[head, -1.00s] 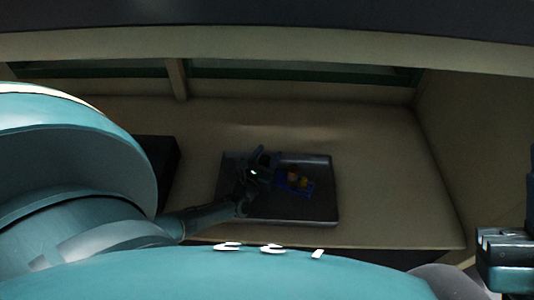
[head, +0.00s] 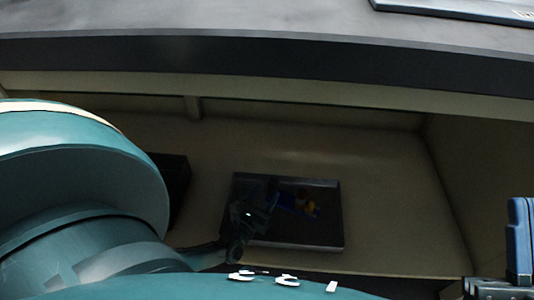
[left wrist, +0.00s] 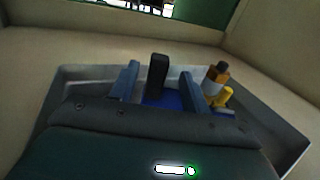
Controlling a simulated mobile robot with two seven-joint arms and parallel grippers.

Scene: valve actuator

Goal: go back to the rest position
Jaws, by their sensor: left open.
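My left gripper (head: 262,200) is over the left part of a dark metal tray (head: 335,242) inside a recessed compartment. In the left wrist view its two blue-grey fingers (left wrist: 159,75) stand apart. A black upright post (left wrist: 158,72) shows between them; I cannot tell how far from the fingers it is. The valve actuator on the tray has a blue base (left wrist: 160,100), with an orange and dark cylinder (left wrist: 214,80) and a yellow part (left wrist: 224,97) to the right. My right gripper (head: 515,250) shows only partly at the right edge; its opening is unclear.
A dark counter edge (head: 260,62) runs above the compartment opening, with a grey top surface beyond it. A dark box (head: 172,185) stands left of the tray. The compartment floor (head: 395,210) right of the tray is clear. My teal arm covers the lower left.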

